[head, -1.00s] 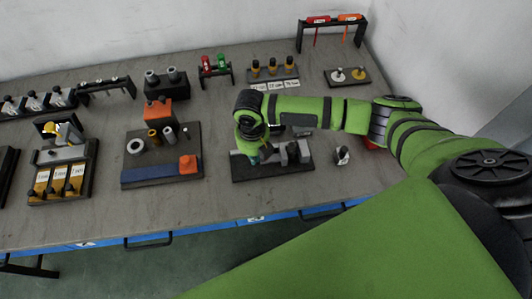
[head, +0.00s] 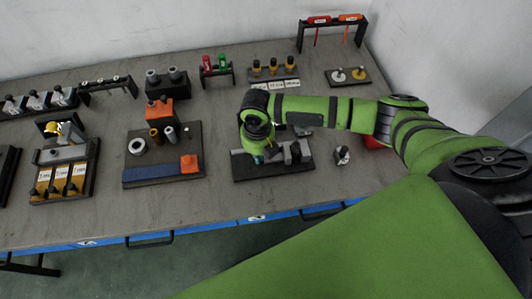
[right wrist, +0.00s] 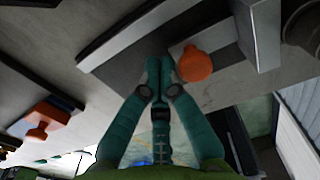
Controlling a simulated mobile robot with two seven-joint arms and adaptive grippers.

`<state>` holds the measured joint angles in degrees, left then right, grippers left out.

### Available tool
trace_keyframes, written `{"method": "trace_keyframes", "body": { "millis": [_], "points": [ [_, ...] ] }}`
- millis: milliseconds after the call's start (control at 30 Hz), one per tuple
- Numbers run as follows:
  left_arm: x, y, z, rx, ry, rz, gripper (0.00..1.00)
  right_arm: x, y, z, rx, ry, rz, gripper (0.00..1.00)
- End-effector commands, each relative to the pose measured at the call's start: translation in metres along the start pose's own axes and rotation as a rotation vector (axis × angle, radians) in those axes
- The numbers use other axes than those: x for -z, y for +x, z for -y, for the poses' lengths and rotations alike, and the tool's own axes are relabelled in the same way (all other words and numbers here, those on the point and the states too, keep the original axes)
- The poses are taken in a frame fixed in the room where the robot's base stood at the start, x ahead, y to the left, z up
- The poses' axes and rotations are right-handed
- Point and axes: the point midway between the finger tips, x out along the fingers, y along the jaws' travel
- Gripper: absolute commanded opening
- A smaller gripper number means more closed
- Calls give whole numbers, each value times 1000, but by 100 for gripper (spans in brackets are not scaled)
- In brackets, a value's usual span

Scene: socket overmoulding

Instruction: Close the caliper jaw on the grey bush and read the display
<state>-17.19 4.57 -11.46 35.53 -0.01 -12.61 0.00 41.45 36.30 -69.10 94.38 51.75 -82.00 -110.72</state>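The caliper fixture stands right of the table's middle: a dark base plate (head: 245,172) with grey and dark upright blocks (head: 296,152). My right gripper (head: 258,158) points down over its left part, and my arm hides some of it. In the right wrist view the teal fingers (right wrist: 159,66) are together at the tips, with nothing visible between them. An orange round knob (right wrist: 196,65) is close beside the fingertips, in front of a grey block (right wrist: 262,35). I cannot make out a bush in the jaw or the display's reading. My left gripper is not in view.
A dark tray (head: 190,143) with a white ring (head: 137,146), several cylinders, a blue strip and an orange block is to the left. A small grey-and-black piece (head: 342,155) stands right of the fixture. Racks line the back. The table's right front is clear.

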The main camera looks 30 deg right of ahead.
Motion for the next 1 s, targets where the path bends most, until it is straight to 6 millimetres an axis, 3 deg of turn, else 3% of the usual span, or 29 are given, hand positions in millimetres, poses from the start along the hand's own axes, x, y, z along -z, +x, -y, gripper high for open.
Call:
{"method": "trace_keyframes", "body": {
  "millis": [33, 467, 1000],
  "points": [
    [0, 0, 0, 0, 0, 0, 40, -2, 1, 7, 19, 7, 0, 0],
    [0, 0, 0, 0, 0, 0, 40, -2, 1, 8, 22, 9, 1, 0],
    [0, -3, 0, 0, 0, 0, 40, -2, 0, -6, 15, 5, 1, 0]
  ]
}}
